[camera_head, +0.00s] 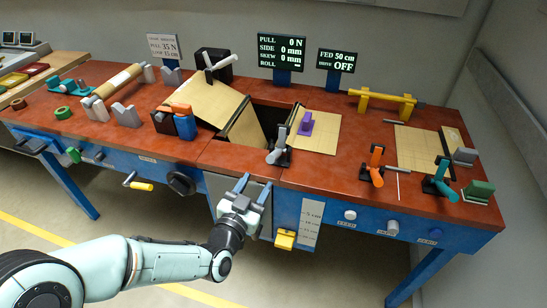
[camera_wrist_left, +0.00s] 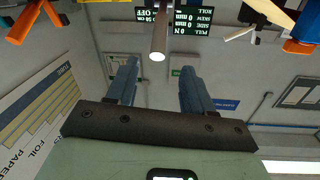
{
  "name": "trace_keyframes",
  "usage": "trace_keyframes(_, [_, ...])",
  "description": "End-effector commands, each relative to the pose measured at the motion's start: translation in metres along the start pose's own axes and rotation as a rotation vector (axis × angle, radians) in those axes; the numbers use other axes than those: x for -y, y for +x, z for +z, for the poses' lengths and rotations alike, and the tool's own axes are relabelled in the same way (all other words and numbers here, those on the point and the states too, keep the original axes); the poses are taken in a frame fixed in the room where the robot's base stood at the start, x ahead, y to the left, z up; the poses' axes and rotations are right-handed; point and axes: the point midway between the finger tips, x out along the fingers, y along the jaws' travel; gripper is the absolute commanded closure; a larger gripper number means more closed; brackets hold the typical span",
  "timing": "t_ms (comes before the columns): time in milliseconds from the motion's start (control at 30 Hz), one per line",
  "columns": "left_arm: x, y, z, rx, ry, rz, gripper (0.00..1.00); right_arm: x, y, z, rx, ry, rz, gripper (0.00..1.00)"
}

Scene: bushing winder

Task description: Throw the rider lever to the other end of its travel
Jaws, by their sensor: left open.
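A grey lever (camera_head: 278,143) stands on a dark bracket at the table's front edge, before the opening in the middle. It is tilted slightly, with its grip end up. No label on it is readable, so I cannot tell for sure that it is the rider lever. My left gripper (camera_head: 253,187) is open and empty, just in front of the table edge, below and a little left of this lever. In the left wrist view, which is upside down, a grey rod end (camera_wrist_left: 158,50) shows beyond the gap between my open fingers (camera_wrist_left: 159,70), apart from them. My right gripper is out of view.
An orange lever (camera_head: 375,166) and a teal lever (camera_head: 440,181) stand to the right. An orange-and-blue block (camera_head: 184,125) stands left of the opening. A yellow handle (camera_head: 285,239) and a black knob (camera_head: 181,183) stick out of the blue front. Bare red tabletop lies beside the grey lever.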

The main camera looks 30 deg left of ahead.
Motion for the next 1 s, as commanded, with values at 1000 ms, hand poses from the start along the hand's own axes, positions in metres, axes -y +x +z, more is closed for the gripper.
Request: trace_keyframes(1000, [-0.001,0.12,0.001,0.003,-0.001,0.003,0.48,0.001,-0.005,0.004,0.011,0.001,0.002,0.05])
